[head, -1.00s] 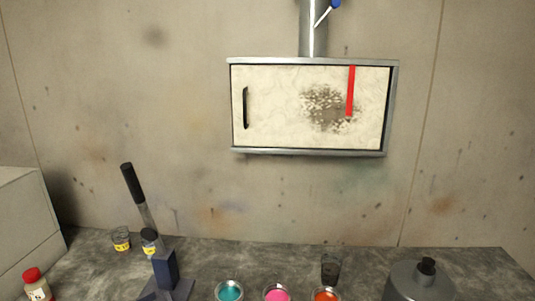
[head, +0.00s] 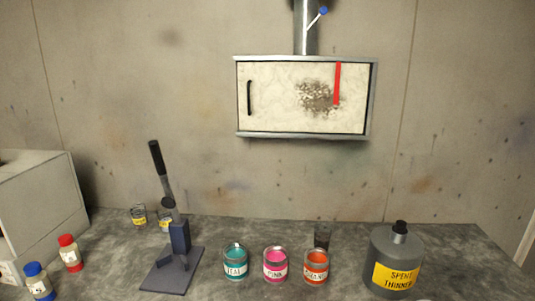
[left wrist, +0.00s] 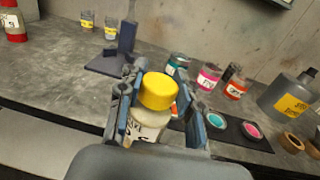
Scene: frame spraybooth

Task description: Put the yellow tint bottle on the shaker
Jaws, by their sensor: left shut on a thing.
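In the left wrist view my left gripper (left wrist: 160,110) is shut on a pale bottle with a yellow cap (left wrist: 158,92), the yellow tint bottle. The cap stands up between the fingers, and the lower body is partly hidden by the gripper. Neither gripper shows in the head view. I cannot pick out a shaker for certain in either view.
A lever press (head: 180,237) stands on the grey bench. Teal (head: 235,263), pink (head: 275,266) and orange (head: 316,267) cans stand in a row, left of a thinner can (head: 396,263). Red-capped (head: 70,254) and blue-capped (head: 37,281) bottles stand front left.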

